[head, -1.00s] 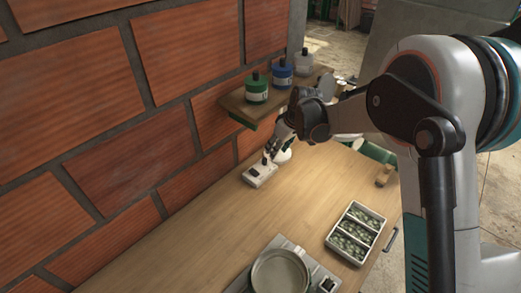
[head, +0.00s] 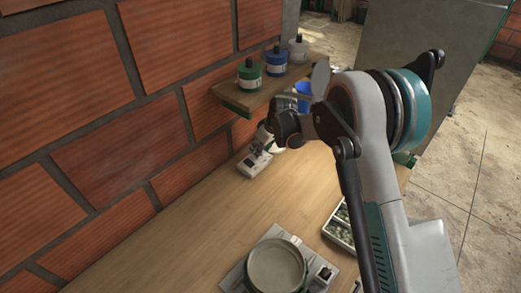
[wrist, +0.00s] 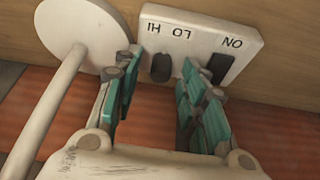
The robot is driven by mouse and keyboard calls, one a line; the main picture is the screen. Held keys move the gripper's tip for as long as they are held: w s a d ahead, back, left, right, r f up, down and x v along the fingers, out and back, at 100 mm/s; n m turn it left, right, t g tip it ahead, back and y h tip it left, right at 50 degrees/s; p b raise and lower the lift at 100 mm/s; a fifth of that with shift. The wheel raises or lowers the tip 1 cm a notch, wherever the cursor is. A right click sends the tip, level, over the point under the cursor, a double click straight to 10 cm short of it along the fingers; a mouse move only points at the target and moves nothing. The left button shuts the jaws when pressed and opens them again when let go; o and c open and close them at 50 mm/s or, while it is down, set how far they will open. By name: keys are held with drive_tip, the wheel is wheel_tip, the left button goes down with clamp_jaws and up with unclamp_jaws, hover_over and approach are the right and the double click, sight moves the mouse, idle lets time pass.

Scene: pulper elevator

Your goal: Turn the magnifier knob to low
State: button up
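The magnifier's white control base (head: 250,167) sits on the wooden table by the brick wall. In the wrist view its face (wrist: 205,30) carries HI, LO and ON, upside down. The dark magnifier knob (wrist: 161,68) is under the HI and LO labels; the print is too small to tell its exact setting. A dark rocker-like switch (wrist: 220,67) is near ON. My gripper (wrist: 158,84) is open, its teal pads apart with the knob in line with the gap between them. No contact with the knob shows. In the head view my gripper (head: 266,140) is at the base, partly hidden.
A white disc (wrist: 82,30) and pale rod (wrist: 45,115) are close to my left finger. A shelf (head: 262,97) with several bottles overhangs the wall side. A round pan (head: 275,266) and a sectioned tray (head: 340,226) stand nearer. The middle of the table is clear.

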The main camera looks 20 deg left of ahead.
drive_tip(key=shift+a+f, duration=0.1)
drive_tip(key=shift+f, duration=0.1)
clamp_jaws()
drive_tip(key=shift+s+m+t+h+b, duration=0.1)
drive_tip(key=shift+m+t+h+b, duration=0.2)
drive_tip(key=shift+m, duration=0.8)
drive_tip(key=shift+m+t+h+b, duration=0.2)
drive_tip(key=shift+m+t+b, duration=0.15)
drive_tip(key=shift+m, duration=0.75)
unclamp_jaws()
